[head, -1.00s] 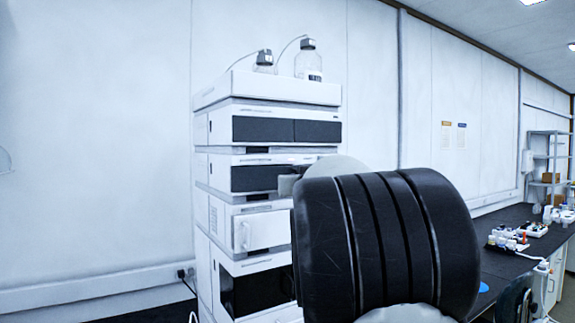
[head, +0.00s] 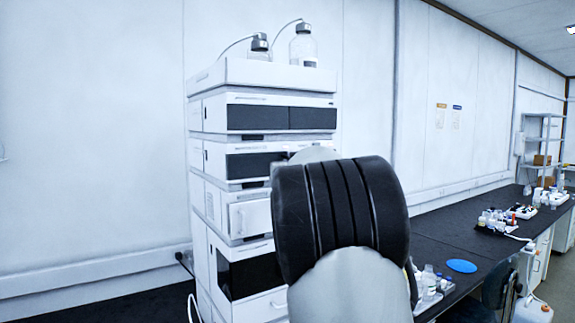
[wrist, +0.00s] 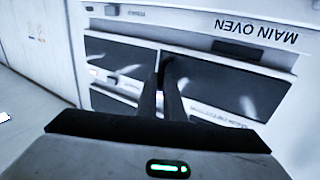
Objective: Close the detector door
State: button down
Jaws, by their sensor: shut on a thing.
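The instrument stack (head: 262,98) stands left of centre in the head view. The detector looks to be its second module down, with a dark front panel (head: 254,166); my arm covers its right part. In the wrist view, turned upside down, dark panels show on both sides of my gripper (wrist: 167,66). The panel on the left (wrist: 118,62) seems to be the detector door. My dark fingers are close together, shut at its inner edge beside the other panel (wrist: 235,86). The exact grip and how far the door stands open cannot be told.
Bottles with tubing (head: 303,46) stand on top of the stack. A dark bench (head: 452,235) with small bottles and a blue disc (head: 461,266) lies to the right.

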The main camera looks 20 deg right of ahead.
jog(key=c, duration=2.2)
grip_release()
jog(key=shift+s+d+r+h, duration=0.1)
jog(key=shift+s+d+h, duration=0.05)
jog(key=shift+d, duration=0.35)
jog(key=shift+s+d+r+h, duration=0.1)
jog(key=shift+d+h, duration=0.05)
jog(key=shift+d, duration=0.35)
jog(key=o, duration=0.3)
jog(key=shift+w+d+f, duration=0.1)
jog(key=shift+d+f, duration=0.1)
jog(key=shift+d, duration=0.1)
jog(key=shift+a, duration=0.1)
jog(key=shift+f, duration=0.1)
